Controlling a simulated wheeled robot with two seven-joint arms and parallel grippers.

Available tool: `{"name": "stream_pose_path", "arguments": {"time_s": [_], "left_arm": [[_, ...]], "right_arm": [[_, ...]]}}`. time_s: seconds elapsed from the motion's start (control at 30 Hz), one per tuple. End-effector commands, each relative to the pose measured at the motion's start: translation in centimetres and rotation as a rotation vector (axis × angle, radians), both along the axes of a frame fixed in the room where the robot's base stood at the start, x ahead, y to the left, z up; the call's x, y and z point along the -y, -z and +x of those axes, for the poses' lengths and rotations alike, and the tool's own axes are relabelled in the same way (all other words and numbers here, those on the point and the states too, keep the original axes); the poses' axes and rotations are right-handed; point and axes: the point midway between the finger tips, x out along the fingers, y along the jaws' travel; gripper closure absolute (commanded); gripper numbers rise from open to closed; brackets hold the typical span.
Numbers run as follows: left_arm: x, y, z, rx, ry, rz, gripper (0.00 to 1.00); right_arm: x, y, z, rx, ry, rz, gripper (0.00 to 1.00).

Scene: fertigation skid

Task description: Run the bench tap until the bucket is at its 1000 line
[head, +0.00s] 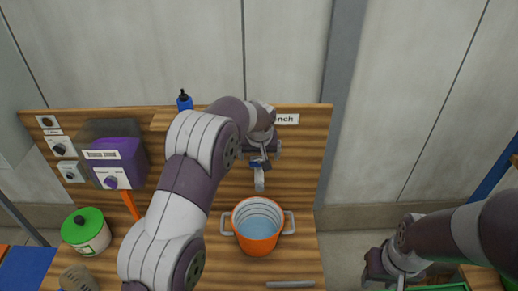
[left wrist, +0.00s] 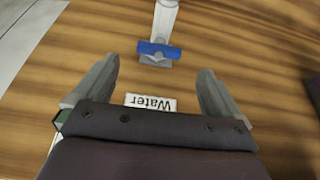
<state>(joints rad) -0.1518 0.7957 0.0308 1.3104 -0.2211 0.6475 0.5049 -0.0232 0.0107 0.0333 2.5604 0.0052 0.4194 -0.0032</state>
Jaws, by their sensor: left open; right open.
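The bench tap (head: 259,179) has a grey spout and a blue lever, and stands on the wooden back panel above the bucket. The orange bucket (head: 257,246) has two grey handles, dark lines on its pale inner wall and light-blue water inside; the line numbers are too small to read. No stream shows clearly. My left gripper (head: 260,149) is open and empty at the tap. In the left wrist view its fingers (left wrist: 158,70) are spread, with the blue lever (left wrist: 158,50) just beyond them, apart from both. My right gripper (head: 384,272) is low at the right, away from the tap.
A "Water" label (left wrist: 150,102) is on the panel. A purple box (head: 115,165) with a knob and several small dials are at the left. A green-lidded pot (head: 86,231) stands on the bench. A grey bar (head: 290,284) lies at the front edge. My left arm hides the bench's middle left.

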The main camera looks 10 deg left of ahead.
Motion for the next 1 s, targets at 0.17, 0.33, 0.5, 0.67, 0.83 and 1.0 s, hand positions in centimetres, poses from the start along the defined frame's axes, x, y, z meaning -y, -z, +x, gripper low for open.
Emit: {"name": "stream_pose_path", "arguments": {"time_s": [0.17,0.33,0.5,0.67,0.83,1.0], "left_arm": [[-0.3,2.9,1.3,-0.002,0.0,0.0,0.02],[-0.4,4.7,2.0,0.001,0.001,0.0,0.02],[-0.4,5.2,2.1,0.002,0.001,0.0,0.02],[-0.4,5.2,2.1,0.002,0.001,0.0,0.15],[-0.4,5.2,2.1,0.002,0.001,0.0,0.62],[-0.4,5.2,2.1,0.002,0.0,-0.001,0.61]], "right_arm": [[0.0,-2.5,0.0,0.0,0.0,0.0,0.57],[0.0,-3.2,0.0,0.0,0.0,0.0,0.57],[0.0,-3.1,0.0,0.0,0.0,0.0,0.57],[0.0,-3.1,0.0,0.0,0.0,0.0,0.57],[0.0,-3.1,0.0,0.0,0.0,0.0,0.57],[0.0,-3.1,0.0,0.0,0.0,0.0,0.57]]}}
